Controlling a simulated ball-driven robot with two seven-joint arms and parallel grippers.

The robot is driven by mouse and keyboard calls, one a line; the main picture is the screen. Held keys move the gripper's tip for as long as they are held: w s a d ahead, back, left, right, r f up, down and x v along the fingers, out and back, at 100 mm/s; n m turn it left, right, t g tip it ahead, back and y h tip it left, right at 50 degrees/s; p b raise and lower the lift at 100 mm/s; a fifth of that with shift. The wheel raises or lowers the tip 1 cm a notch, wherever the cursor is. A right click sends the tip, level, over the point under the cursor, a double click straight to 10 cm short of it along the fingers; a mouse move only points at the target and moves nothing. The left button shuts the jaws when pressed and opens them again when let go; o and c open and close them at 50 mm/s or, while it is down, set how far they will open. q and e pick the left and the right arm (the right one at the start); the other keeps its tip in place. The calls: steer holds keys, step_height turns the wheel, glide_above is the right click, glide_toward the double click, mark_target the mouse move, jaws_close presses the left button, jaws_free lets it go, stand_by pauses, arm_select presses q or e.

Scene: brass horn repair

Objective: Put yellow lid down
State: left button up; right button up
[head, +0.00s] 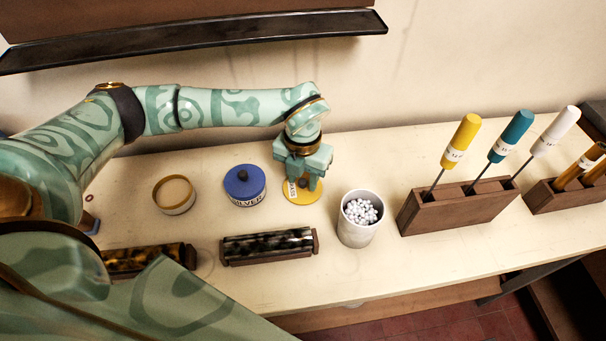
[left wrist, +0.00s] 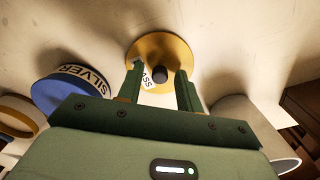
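The yellow lid (head: 303,196) lies on the table below my left gripper (head: 302,182), partly hidden by it in the head view. In the left wrist view the yellow lid (left wrist: 160,50) shows its round top, a dark knob (left wrist: 160,76) and part of a white label. The fingers of my left gripper (left wrist: 162,88) are apart, one on each side of the knob, with gaps between. To the left stand a blue lidded tin (head: 245,187) marked SILVER and an open yellow-rimmed tin (head: 174,194). My right gripper is not in view.
A white cup of small white balls (head: 358,222) stands close to the right of the lid. A dark marbled rod in a wooden holder (head: 268,246) lies in front. A wooden block (head: 455,208) holds yellow, teal and white-handled tools at the right.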

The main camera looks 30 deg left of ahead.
mark_target(303, 181)
arm_select(q)
steer(key=shift+r, duration=0.1)
